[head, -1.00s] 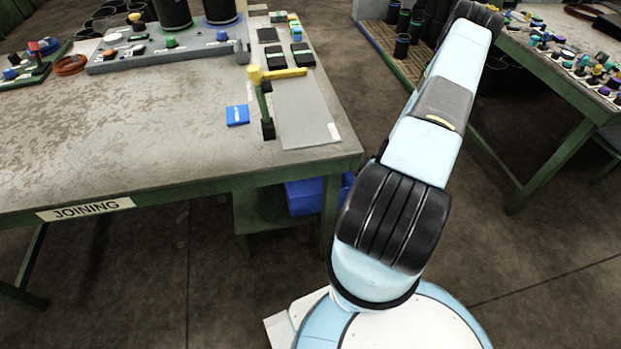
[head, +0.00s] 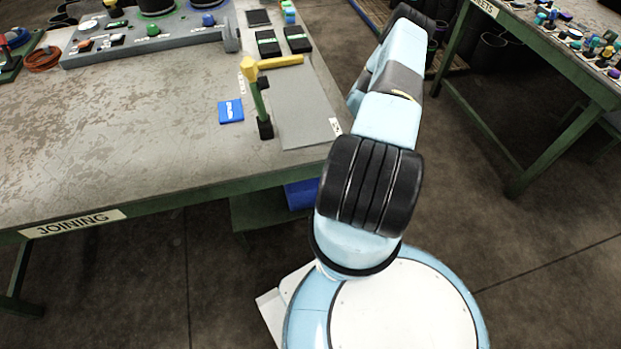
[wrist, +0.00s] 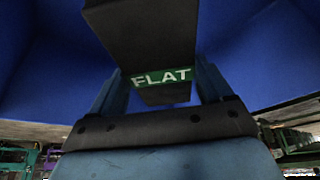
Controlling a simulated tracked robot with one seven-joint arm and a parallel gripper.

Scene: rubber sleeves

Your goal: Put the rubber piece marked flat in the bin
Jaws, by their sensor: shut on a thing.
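In the wrist view a black rubber piece (wrist: 150,35) carries a green label reading FLAT. My gripper (wrist: 160,82) is shut on it, with one finger on each side. A deep blue surface (wrist: 45,65), which looks like the wall of a bin, fills much of the wrist view around the piece. In the head view part of a blue bin (head: 302,194) shows under the joining bench. I cannot tell whether this is the same blue thing. My gripper and the piece are not in the head view, where my arm reaches up and away, right of the bench.
The joining bench (head: 110,135) holds a yellow and green tool (head: 262,95), a blue tile (head: 230,111), a grey mat (head: 295,110) and several black blocks. Another bench (head: 560,65) with small coloured parts stands at the right. The floor between the benches is mostly clear.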

